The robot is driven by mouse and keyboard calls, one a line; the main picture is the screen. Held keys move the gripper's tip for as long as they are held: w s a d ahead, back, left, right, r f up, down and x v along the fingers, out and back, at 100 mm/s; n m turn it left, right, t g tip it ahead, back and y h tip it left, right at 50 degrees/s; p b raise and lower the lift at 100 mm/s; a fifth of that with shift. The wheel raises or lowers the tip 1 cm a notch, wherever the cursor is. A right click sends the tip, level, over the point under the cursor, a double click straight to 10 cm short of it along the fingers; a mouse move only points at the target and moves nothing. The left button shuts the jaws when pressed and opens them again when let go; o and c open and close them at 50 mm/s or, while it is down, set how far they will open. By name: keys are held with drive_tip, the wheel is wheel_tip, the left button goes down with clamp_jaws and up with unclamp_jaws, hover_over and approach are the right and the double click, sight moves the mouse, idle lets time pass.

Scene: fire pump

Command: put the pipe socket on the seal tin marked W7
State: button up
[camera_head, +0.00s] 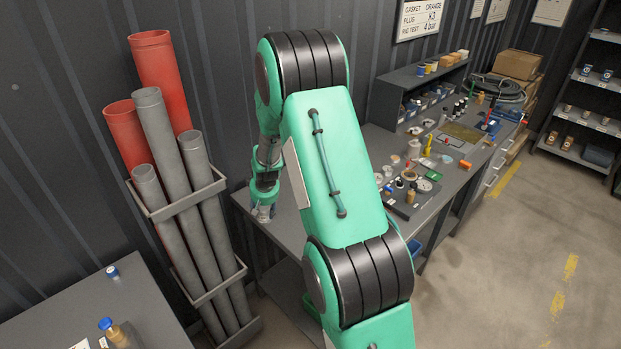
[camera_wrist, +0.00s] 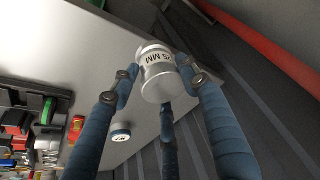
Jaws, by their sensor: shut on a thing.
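My gripper (camera_head: 263,207) hangs over the left part of the grey workbench in the head view. In the wrist view my gripper (camera_wrist: 160,84) has its blue fingers closed around a pale metallic cylinder, the pipe socket (camera_wrist: 157,62), with dark lettering ending in "MM" on its side. A small round tin (camera_wrist: 120,131) with a white top and a dark mark stands on the bench, below and left of the socket and apart from it. Its mark is too small to read surely. I cannot pick out this tin in the head view, where my arm hides part of the bench.
Several small items and a dark tray crowd the workbench (camera_head: 247,200) right of my arm. A rack of red and grey pipes (camera_head: 188,205) stands left of the bench.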

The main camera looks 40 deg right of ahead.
drive_tip(key=s+d+r+m+p, duration=0.1)
drive_tip(key=s+d+r, duration=0.1)
drive_tip(key=d, duration=0.9)
drive_tip(key=s+d+r+p, duration=0.2)
drive_tip(key=s+d, duration=0.1)
drive_tip(key=d, duration=0.8)
drive_tip(key=shift+s+d+r+m+h, duration=0.2)
drive_tip(key=shift+s+r+m+h, duration=0.1)
drive_tip(key=shift+s+r+m, duration=0.1)
drive_tip(key=shift+w+d, duration=0.1)
drive_tip(key=shift+w, duration=0.05)
drive_tip(key=w+d+f, duration=0.1)
drive_tip(key=w+d, duration=0.8)
drive_tip(key=w, duration=0.3)
drive_tip(key=shift+w+f+p, duration=0.3)
drive_tip(key=shift+w+p, duration=0.05)
drive_tip(key=shift+p, duration=0.1)
drive_tip(key=shift+f, duration=0.1)
drive_tip(key=shift+d+f, duration=0.1)
drive_tip(key=shift+f, duration=1.55)
